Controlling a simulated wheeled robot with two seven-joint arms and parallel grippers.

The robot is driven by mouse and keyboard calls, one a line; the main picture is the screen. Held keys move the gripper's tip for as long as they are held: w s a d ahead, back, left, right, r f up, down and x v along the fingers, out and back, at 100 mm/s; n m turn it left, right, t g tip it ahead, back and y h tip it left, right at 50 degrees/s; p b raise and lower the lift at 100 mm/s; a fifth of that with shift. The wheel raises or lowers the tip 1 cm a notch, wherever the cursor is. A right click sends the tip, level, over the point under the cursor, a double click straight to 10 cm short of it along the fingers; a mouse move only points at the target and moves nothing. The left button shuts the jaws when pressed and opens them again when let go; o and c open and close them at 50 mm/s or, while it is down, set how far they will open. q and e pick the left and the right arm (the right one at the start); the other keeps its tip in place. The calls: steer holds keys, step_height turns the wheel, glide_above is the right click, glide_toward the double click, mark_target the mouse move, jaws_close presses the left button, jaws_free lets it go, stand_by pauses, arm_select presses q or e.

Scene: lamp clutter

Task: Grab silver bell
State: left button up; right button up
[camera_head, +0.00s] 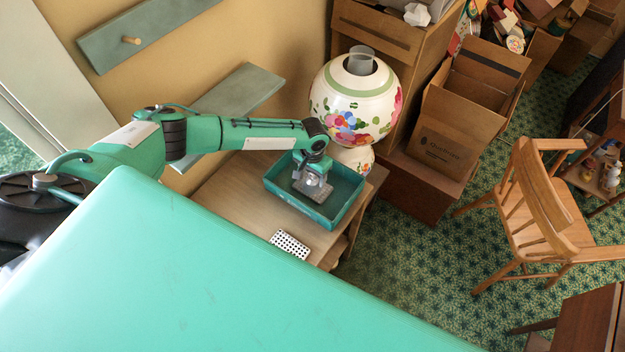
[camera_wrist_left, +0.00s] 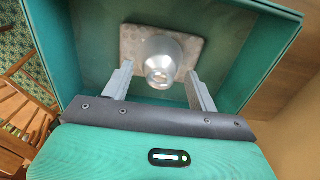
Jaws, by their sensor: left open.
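The silver bell (camera_wrist_left: 162,62) shows in the left wrist view between the two fingers of my left gripper (camera_wrist_left: 157,84). The fingers are apart, with a gap on each side of the bell as far as the view shows. In the head view my left gripper (camera_head: 312,186) reaches down into the teal tray (camera_head: 283,191) and hides most of the bell. My right gripper is in neither view.
A wooden side table (camera_head: 235,205) carries the tray, a white perforated block (camera_head: 290,244) and a round flowered lamp (camera_head: 345,105) just behind the tray. Cardboard boxes (camera_head: 455,125) stand to the right. A wooden chair (camera_head: 540,215) is on the green carpet (camera_head: 420,265).

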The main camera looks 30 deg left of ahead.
arm_select(q)
steer(key=shift+f, duration=0.1)
steer(key=shift+c, duration=0.2)
steer(key=c, duration=1)
steer(key=shift+c, duration=0.2)
